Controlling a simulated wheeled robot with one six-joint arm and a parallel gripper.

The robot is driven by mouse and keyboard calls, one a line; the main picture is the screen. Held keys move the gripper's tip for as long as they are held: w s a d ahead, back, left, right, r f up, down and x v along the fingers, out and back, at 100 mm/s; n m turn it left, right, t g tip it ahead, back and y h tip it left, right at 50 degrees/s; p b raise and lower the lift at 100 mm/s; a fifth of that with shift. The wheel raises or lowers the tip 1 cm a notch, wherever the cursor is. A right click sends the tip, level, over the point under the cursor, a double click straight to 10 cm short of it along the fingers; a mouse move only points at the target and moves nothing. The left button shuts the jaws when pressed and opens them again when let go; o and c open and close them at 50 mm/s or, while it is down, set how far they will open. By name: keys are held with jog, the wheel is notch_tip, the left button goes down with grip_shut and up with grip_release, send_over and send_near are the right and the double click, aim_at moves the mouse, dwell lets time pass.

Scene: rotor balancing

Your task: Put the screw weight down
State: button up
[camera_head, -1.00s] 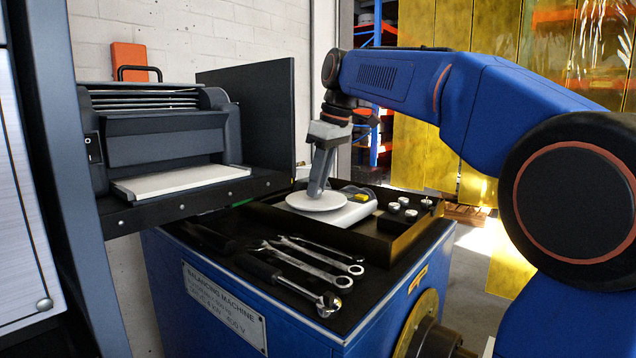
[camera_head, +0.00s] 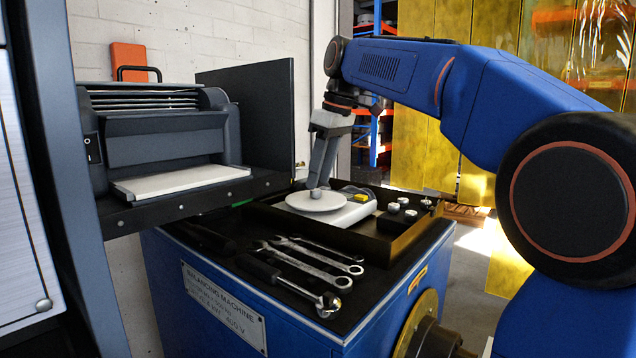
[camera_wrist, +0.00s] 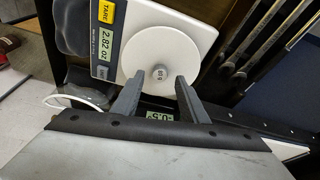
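The screw weight (camera_head: 316,193) is a small grey cylinder standing on the round white pan (camera_head: 300,203) of the scale. In the wrist view the weight (camera_wrist: 158,73) shows its marked top, near the pan's middle. The scale's display (camera_wrist: 106,46) reads 2.82 oz. My gripper (camera_head: 319,184) is just above the pan. In the wrist view my gripper (camera_wrist: 161,78) is open, with one finger on each side of the weight and a visible gap to both.
The scale sits in a black tray (camera_head: 385,248) with several small weights (camera_head: 404,202) at its right. Wrenches (camera_head: 305,262) lie on the black bench top in front. A dark upright panel (camera_head: 250,115) stands behind the tray at left.

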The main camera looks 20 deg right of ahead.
jog(key=v, duration=0.9)
jog(key=shift+r, duration=0.25)
